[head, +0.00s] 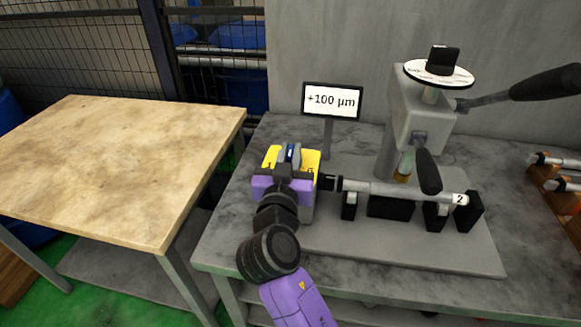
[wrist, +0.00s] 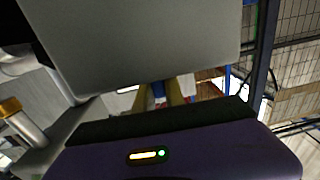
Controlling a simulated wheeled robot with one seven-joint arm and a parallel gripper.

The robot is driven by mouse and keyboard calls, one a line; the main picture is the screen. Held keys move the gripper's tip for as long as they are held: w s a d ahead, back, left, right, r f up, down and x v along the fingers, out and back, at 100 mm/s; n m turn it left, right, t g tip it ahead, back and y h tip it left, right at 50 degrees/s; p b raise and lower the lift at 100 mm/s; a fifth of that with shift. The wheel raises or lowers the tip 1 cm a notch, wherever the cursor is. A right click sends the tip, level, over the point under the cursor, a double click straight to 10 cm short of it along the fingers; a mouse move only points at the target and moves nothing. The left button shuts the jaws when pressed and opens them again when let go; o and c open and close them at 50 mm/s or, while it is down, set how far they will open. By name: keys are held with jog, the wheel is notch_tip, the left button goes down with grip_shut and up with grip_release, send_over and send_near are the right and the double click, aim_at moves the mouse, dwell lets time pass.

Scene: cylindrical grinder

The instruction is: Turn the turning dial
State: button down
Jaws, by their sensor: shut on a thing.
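A round white disc with printed marks and a black knob (head: 443,62) sits on top of the grey post at the back right. My gripper (head: 289,158) is at the left end of the grinder, by its grey block. It is shut on a small blue part (head: 290,151), which shows narrowly between yellow pieces. In the wrist view, the blue part (wrist: 158,90) also shows between two yellowish fingers, with a bit of red below. I cannot tell whether the blue part is the turning dial. Most of it is hidden.
A display (head: 332,100) reads "+100 µm". A grey shaft (head: 400,192) marked 2 lies across black supports. A black-handled lever (head: 540,84) reaches right. A bare wooden table (head: 120,165) stands left. Rods lie on a wooden rack (head: 562,188) at far right.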

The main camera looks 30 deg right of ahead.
jog(key=shift+f+m+g+h+b, duration=0.2)
jog(key=shift+m+g+h+b, duration=1.1)
jog(key=shift+b, duration=1.5)
jog(key=shift+r+m+g+h+b, duration=0.15)
jog(key=shift+m+g+h+b, duration=0.25)
jog(key=shift+b, duration=0.4)
jog(key=shift+r+g+h, duration=0.15)
jog(key=shift+g+h, duration=0.15)
jog(key=c, duration=1.4)
grip_release()
jog(key=v, duration=0.8)
jog(key=shift+b, duration=0.3)
jog(key=shift+w, duration=0.1)
